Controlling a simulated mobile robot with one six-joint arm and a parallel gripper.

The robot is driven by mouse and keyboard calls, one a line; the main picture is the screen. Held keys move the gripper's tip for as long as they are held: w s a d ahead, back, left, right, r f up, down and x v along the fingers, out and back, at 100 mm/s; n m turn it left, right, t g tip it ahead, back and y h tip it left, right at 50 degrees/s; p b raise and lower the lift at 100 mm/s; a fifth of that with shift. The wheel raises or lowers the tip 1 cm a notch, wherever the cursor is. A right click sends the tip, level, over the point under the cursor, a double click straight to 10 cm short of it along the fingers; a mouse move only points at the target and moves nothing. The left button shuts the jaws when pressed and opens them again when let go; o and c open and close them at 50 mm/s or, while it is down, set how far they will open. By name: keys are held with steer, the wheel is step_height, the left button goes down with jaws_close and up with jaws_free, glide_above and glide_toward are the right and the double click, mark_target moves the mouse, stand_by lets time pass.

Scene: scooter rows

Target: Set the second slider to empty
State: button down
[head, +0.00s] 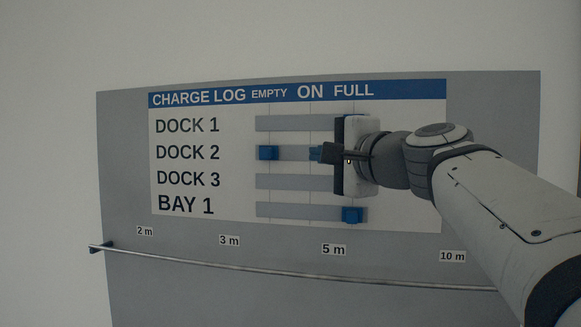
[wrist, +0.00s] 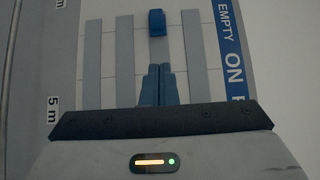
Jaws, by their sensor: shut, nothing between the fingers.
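The second slider's blue knob (head: 268,153) sits at the left end of the DOCK 2 track, below the word EMPTY. In the wrist view the same knob (wrist: 157,20) is at the top centre. My gripper (head: 316,153) is shut, with nothing between its blue fingertips. It is over the DOCK 2 track, right of the knob, with a visible gap between them. In the wrist view my fingers (wrist: 157,84) line up with this track and point at the knob. Whether the fingertips touch the track is unclear.
The BAY 1 knob (head: 352,215) is under FULL. My gripper hides the right ends of the DOCK 1 track (head: 290,123) and DOCK 3 track (head: 290,181); no knobs show on their visible parts. A metal rail (head: 230,268) runs below the white board (head: 200,225).

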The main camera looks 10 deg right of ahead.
steer(key=shift+b+v, duration=0.35)
steer(key=shift+v, duration=1.55)
step_height(320, 180, down, 25)
steer(key=s+a+n+g+h, duration=0.1)
steer(key=a+n+g+h, duration=0.15)
steer(key=n+g, duration=0.35)
steer(key=s+d+f+n+g+h, duration=0.2)
steer(key=s+f, duration=0.4)
steer(key=f, duration=0.5)
steer(key=s+d+f+n+g+h, duration=0.2)
steer(key=s+f+n+g, duration=0.3)
steer(key=f, duration=0.6)
steer(key=shift+s+g+h, duration=0.4)
steer(key=shift+s+h, duration=0.15)
steer(key=shift+s, duration=0.35)
steer(key=shift+s+d, duration=0.1)
